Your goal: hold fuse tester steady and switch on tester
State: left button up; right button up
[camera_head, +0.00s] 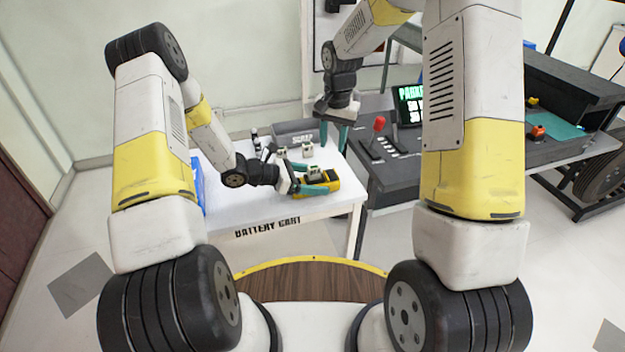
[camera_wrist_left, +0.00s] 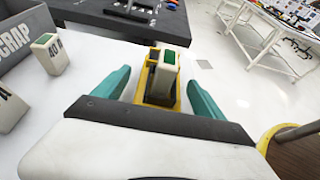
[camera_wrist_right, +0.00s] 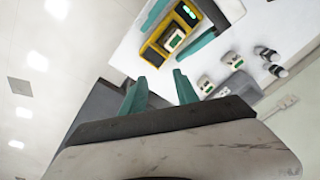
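The yellow fuse tester (camera_head: 334,187) lies on the white battery cart (camera_head: 235,215), near its right side. In the left wrist view the tester (camera_wrist_left: 151,72) has a pale fuse with a green top (camera_wrist_left: 166,72) standing in it. My left gripper (camera_head: 318,180) is open, its teal fingers on either side of the tester; I cannot tell whether they touch it. In the right wrist view, the tester (camera_wrist_right: 152,54) shows a small green patch near one end. My right gripper (camera_wrist_right: 160,82) is open and empty, raised above the cart's back right side.
A grey scrap bin (camera_head: 293,130) stands at the cart's back. Loose fuses (camera_head: 308,150) and small dark-and-white cylinders (camera_wrist_right: 268,56) lie near it. A dark console (camera_head: 400,165) with a red-knobbed lever (camera_head: 379,124) and a screen (camera_head: 409,105) stands right of the cart.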

pick_arm(q)
jog(key=c, duration=1.4)
jog(key=shift+c, duration=0.4)
pick_arm(e)
jog(key=shift+r+m, duration=0.15)
jog(key=shift+m, duration=0.15)
jog(key=c, duration=0.6)
jog(key=shift+r+m, duration=0.25)
jog(key=shift+m, duration=0.25)
grip_shut()
jog(key=r+m, duration=0.1)
jog(key=m, duration=0.2)
jog(key=r+m, duration=0.2)
jog(key=m, duration=0.1)
jog(key=r+m, duration=0.1)
jog(key=m, duration=0.2)
jog(key=shift+s+d+r, duration=0.1)
jog(key=shift+s+r, duration=0.1)
jog(key=shift+s, duration=0.05)
